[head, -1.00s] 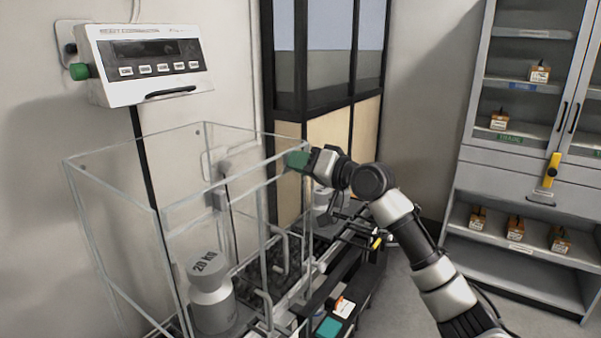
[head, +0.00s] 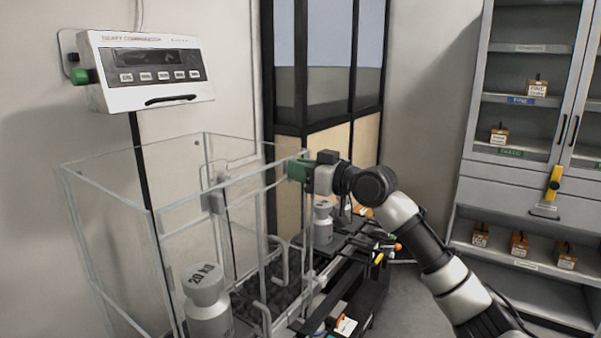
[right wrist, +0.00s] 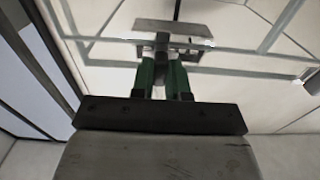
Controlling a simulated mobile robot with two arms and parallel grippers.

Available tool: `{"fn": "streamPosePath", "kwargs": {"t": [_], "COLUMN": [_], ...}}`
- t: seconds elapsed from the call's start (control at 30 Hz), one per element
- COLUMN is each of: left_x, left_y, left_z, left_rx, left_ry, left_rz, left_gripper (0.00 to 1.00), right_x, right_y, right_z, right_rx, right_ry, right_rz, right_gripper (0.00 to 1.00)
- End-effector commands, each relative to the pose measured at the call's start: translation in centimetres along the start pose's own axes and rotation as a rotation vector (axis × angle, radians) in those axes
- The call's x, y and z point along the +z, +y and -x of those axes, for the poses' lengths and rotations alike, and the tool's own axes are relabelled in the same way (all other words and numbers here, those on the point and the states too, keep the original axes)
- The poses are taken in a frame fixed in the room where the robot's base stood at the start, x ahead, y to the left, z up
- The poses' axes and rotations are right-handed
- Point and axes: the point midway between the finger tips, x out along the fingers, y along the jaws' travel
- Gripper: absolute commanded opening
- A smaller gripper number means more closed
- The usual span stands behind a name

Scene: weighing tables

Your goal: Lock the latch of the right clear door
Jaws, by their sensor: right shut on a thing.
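The clear-walled enclosure (head: 165,209) stands at left centre in the head view, with pale edges. My right gripper (head: 297,170), with green fingers, is at its upper right corner, by the clear door's edge. In the right wrist view the green fingers (right wrist: 162,74) are shut on a dark grey latch piece (right wrist: 162,42) that joins a flat grey plate (right wrist: 172,28) by the clear panel's edge. In the head view the fingers hide this latch, so I cannot tell its locked state. My left gripper is not in view.
A 20 kg weight (head: 207,302) stands inside the enclosure. Another grey weight (head: 323,224) stands beyond it. A white display unit (head: 152,75) hangs on the wall. A grey cabinet (head: 505,183) is at the right, with free floor (head: 402,296) before it.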

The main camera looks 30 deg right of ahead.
Motion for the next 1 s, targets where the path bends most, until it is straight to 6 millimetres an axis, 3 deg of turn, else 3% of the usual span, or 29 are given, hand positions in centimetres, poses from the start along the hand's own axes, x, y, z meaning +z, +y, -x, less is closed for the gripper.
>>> {"fn": "streamPosePath", "kwargs": {"t": [0.53,0.57,0.7,1.0], "left_x": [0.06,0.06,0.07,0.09], "left_y": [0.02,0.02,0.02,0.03], "left_z": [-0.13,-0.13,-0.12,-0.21], "left_rx": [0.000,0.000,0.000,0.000], "left_ry": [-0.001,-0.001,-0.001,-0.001], "left_rz": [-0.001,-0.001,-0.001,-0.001], "left_gripper": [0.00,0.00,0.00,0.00], "right_x": [0.29,0.29,0.22,0.13], "right_y": [-0.05,-0.05,-0.04,0.00], "right_z": [-0.07,-0.07,-0.05,0.13], "right_rx": [-0.001,-0.001,-0.001,0.000], "right_ry": [-0.008,-0.008,-0.006,-0.002], "right_rz": [0.026,0.026,0.025,0.025], "right_gripper": [0.00,0.18,0.39,0.40]}}
